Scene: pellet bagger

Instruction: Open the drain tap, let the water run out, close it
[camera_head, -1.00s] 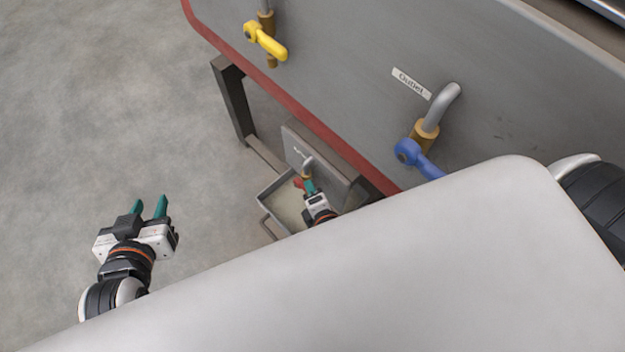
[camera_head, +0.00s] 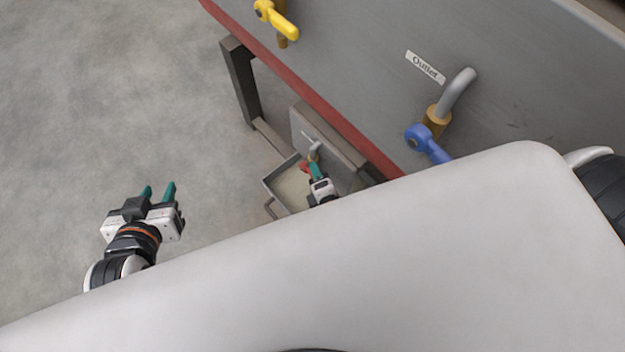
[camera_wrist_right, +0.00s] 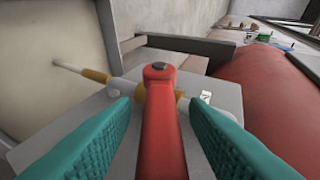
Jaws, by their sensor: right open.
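The drain tap's red handle (camera_wrist_right: 160,120) stands between the two teal fingers of my right gripper (camera_wrist_right: 165,140) in the right wrist view, with a gap on each side. Its brass body (camera_wrist_right: 150,95) shows behind the handle. In the head view the red handle (camera_head: 304,167) is small, under the grey tank, beside my right gripper (camera_head: 317,172). The right gripper is open around the handle. My left gripper (camera_head: 159,192) is open and empty over the floor at the left. Any water flow is too small to tell.
A tray (camera_head: 275,182) sits below the drain tap. The tank carries a yellow tap (camera_head: 277,20) and a blue outlet tap (camera_head: 428,144) above. A dark frame leg (camera_head: 241,82) stands left of the tray. The floor at left is clear.

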